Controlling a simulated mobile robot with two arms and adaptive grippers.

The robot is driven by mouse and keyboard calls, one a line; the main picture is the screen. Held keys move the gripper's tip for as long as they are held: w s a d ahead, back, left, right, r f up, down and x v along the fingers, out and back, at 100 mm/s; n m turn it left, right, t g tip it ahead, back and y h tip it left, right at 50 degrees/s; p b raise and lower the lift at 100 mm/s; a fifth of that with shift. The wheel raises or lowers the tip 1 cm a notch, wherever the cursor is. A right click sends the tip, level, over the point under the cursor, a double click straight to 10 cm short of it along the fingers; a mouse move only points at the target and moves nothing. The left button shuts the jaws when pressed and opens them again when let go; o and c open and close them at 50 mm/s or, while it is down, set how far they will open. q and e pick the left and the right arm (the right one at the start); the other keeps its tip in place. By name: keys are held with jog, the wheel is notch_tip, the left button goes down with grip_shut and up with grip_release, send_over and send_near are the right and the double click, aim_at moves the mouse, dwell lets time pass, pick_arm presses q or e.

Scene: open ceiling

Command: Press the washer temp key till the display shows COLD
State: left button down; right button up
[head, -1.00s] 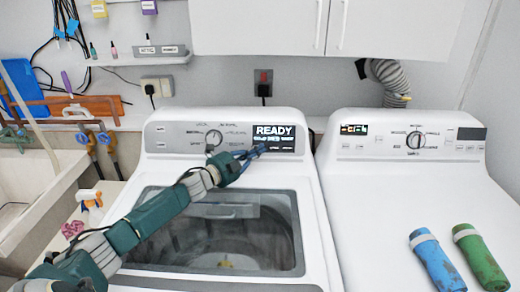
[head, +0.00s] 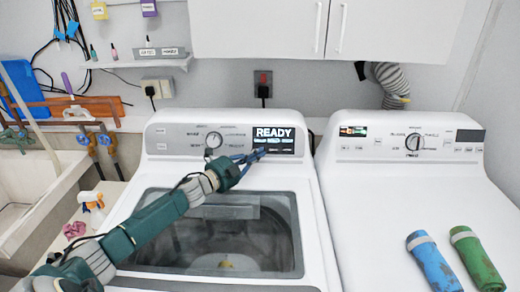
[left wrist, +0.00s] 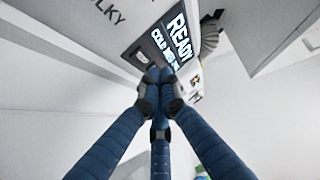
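The washer (head: 311,215) is the white machine on the left with a glass lid. Its dark display (head: 274,133) reads READY, with a smaller line below. In the left wrist view the display (left wrist: 178,38) shows READY, and the smaller line starts with COLD; the rest is partly hidden. My left gripper (head: 261,152) has its fingers drawn together at the lower part of the display panel. In the left wrist view the fingertips (left wrist: 158,75) meet in front of the panel. I cannot tell whether they touch it. The temp key cannot be made out. My right gripper is out of view.
A second white machine (head: 350,215) stands at the right, with a blue bottle (head: 432,262) and a green bottle (head: 478,258) lying on it. A sink (head: 35,195) is at the left. White cabinets (head: 280,25) hang above.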

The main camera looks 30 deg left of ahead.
pick_arm(q)
jog(key=s+p, duration=0.1)
jog(key=s+d+r, duration=0.1)
jog(key=s+d+p, duration=0.1)
jog(key=shift+s+r+p, duration=0.25)
jog(key=shift+r+p, duration=0.05)
dwell(0.7)
